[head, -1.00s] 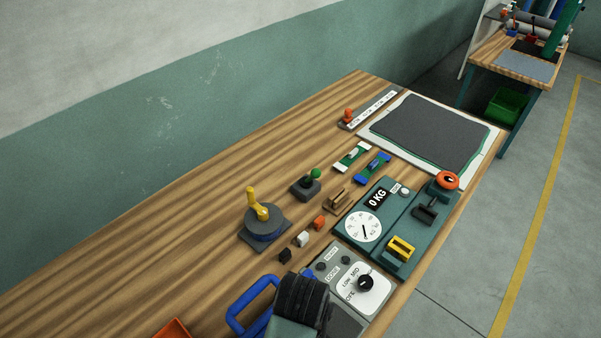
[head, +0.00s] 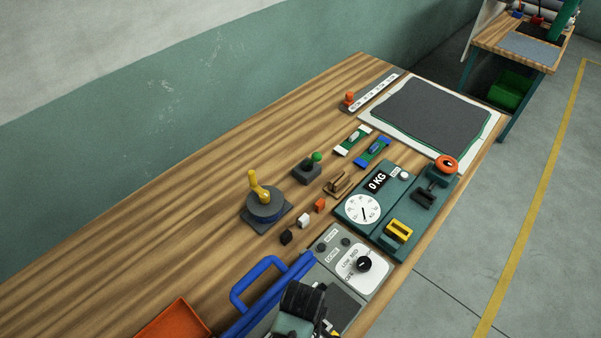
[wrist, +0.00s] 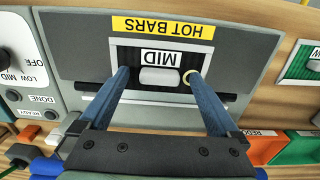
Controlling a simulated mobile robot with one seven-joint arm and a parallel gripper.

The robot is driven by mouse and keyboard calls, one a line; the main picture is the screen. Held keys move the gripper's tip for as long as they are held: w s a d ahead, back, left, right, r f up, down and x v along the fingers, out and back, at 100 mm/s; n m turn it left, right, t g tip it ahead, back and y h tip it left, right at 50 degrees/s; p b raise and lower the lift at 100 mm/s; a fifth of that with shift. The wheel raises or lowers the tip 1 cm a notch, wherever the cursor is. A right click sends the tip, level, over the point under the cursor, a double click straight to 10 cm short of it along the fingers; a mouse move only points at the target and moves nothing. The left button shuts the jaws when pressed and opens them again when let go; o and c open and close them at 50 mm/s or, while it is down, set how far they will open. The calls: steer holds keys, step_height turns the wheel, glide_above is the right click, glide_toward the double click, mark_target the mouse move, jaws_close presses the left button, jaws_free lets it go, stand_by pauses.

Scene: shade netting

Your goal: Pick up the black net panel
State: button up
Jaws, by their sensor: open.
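A large dark grey-black panel (head: 433,111) lies flat at the far end of the bench, with a green edge showing beneath it, on a white board (head: 374,133). A smaller black sheet (head: 541,54) lies on the second bench at the back. I cannot tell from the pictures which of them is the net panel. My gripper (wrist: 162,78) is open and empty, its two blue fingers apart in front of a grey unit labelled HOT BARS (wrist: 165,28). In the head view my gripper is low at the bottom, far from both dark sheets, with its fingertips unclear.
A blue handle (head: 258,279), an orange tray (head: 174,322) and a dial control box (head: 363,264) surround my arm. A 0 KG scale (head: 376,210), yellow-handled device (head: 264,202), clips and small blocks stand farther along. The bench's left side is clear.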

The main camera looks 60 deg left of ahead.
steer(key=shift+r, duration=0.1)
jaws_close()
stand_by(0.3)
